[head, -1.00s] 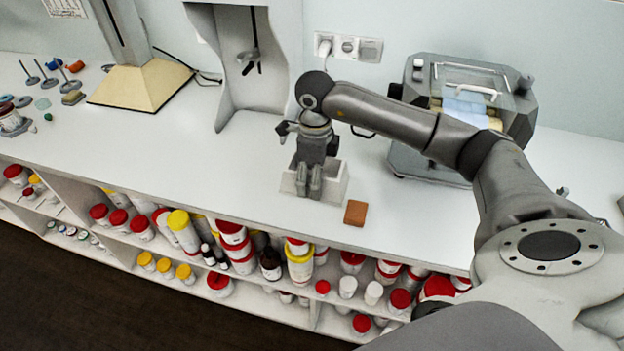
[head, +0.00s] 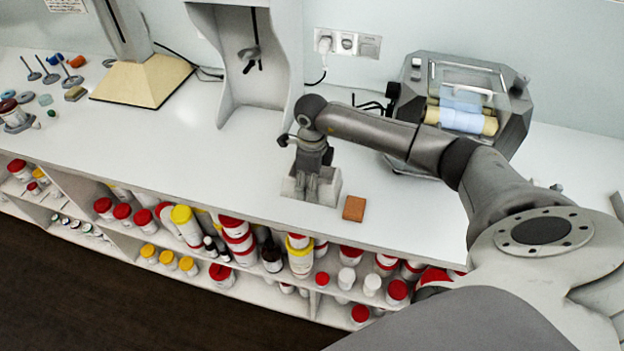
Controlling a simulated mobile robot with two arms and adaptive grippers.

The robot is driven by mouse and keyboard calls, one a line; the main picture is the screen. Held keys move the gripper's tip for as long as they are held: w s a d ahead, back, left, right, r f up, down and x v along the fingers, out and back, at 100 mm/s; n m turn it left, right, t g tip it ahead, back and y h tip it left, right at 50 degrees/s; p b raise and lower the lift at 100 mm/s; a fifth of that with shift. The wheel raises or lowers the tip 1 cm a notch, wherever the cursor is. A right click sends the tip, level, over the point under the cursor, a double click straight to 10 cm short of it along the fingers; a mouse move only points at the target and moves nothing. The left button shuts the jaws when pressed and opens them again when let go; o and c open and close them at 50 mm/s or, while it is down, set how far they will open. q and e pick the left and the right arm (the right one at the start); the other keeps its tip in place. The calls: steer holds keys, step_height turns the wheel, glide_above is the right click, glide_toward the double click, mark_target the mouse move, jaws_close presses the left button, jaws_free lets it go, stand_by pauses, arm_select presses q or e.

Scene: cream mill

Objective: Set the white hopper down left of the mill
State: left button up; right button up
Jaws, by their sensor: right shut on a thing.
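The white hopper (head: 331,192) is an open box low over or on the white counter, in the middle of the head view. I cannot tell whether its base touches the counter. My right gripper (head: 312,190) points down into it and is shut on its near wall; the fingers hide part of the hopper. The mill (head: 466,108) is the grey machine with rollers, back right on the counter, partly behind my right arm. The hopper is left of it and nearer the front. My left gripper is not in view.
A brown-orange block (head: 354,208) lies just right of the hopper, near the counter's front edge. A grey-white stand (head: 232,60) rises behind. A wooden-based stand (head: 142,82) and small tools are farther left. Jars fill the shelves below. The counter (head: 200,150) left of the hopper is clear.

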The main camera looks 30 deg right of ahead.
steer(key=o, duration=0.7)
steer(key=shift+f, duration=0.15)
steer(key=shift+c, duration=0.2)
steer(key=o, duration=0.5)
steer(key=shift+c, duration=0.2)
steer(key=shift+r, duration=0.2)
steer(key=shift+r, duration=0.25)
step_height(320, 180, up, 12)
steer(key=b, duration=0.3)
steer(key=shift+f+b, duration=0.25)
steer(key=shift+b, duration=0.15)
